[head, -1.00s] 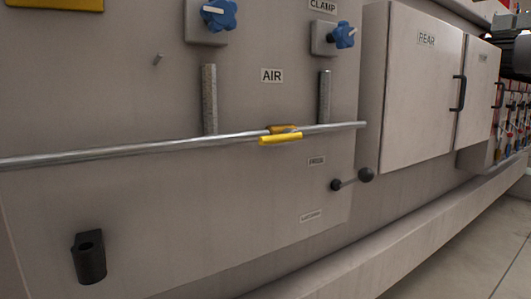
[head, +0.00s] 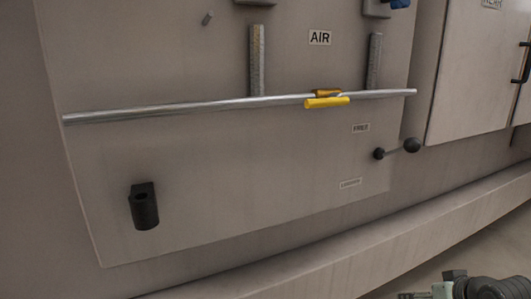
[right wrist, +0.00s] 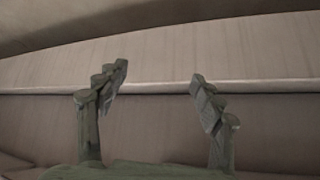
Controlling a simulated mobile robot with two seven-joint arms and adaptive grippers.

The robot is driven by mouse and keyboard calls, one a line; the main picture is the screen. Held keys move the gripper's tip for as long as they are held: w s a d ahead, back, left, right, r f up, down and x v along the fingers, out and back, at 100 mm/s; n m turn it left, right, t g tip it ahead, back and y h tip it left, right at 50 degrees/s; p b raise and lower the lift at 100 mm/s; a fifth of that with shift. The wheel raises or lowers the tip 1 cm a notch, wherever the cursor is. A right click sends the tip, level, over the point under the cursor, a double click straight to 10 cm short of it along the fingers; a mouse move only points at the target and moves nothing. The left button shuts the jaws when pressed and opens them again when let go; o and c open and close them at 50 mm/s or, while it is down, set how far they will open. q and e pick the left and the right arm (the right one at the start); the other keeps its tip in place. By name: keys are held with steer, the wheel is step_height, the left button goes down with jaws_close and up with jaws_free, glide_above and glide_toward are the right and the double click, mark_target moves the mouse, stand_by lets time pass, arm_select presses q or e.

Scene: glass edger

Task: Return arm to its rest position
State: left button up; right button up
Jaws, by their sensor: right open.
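My right gripper (right wrist: 160,92) is open and empty in the right wrist view, with its two fingers spread apart. A pale machine ledge shows beyond the fingertips. In the head view, a dark part of my right arm (head: 478,288) shows at the bottom right corner, above the floor and apart from the machine panel (head: 240,190). My right fingers are not clearly visible in the head view. My left gripper is not in view.
A metal rail (head: 200,107) with a yellow valve handle (head: 327,101) crosses the panel. A black holder (head: 144,207) and a black-knobbed lever (head: 411,146) stick out below it. A pale base ledge (head: 330,255) runs along the bottom.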

steer(key=s+a+f+n+g, duration=0.1)
steer(key=s+a+f, duration=0.4)
steer(key=s+f, duration=0.5)
steer(key=s+a+f+n+g+h, duration=0.1)
steer(key=s+a+f+g, duration=0.3)
steer(key=s+f, duration=0.7)
steer(key=shift+s+a+f+n+h, duration=0.3)
steer(key=shift+a+f, duration=0.1)
steer(key=shift+a, duration=0.15)
stand_by(1.6)
